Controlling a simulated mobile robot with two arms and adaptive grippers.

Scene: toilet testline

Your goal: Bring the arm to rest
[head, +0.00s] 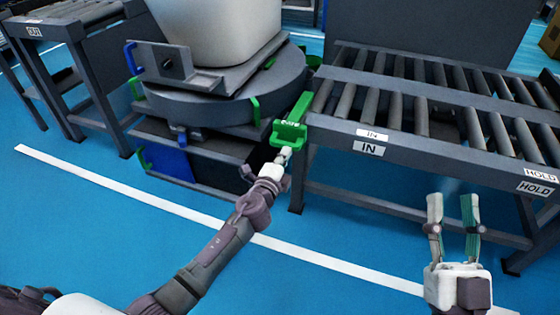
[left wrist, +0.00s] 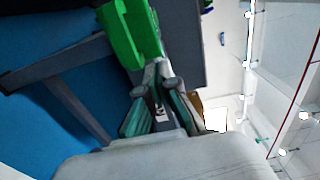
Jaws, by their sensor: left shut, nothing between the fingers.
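My left arm reaches forward from the lower left in the head view. Its gripper (head: 284,154) is shut and empty, just below a green latch (head: 291,132) at the left end of the roller conveyor. In the left wrist view the closed fingers (left wrist: 158,84) point at the green latch (left wrist: 134,32); I cannot tell whether they touch it. My right gripper (head: 453,206) is at the lower right, its fingers apart and empty, in front of the conveyor.
A dark turntable (head: 225,98) bears a large white piece (head: 222,25). The roller conveyor (head: 400,135), labelled IN and HOLD, stands to the right. Another conveyor stands far left (head: 60,30). Blue floor (head: 120,230) with a white line lies open in front.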

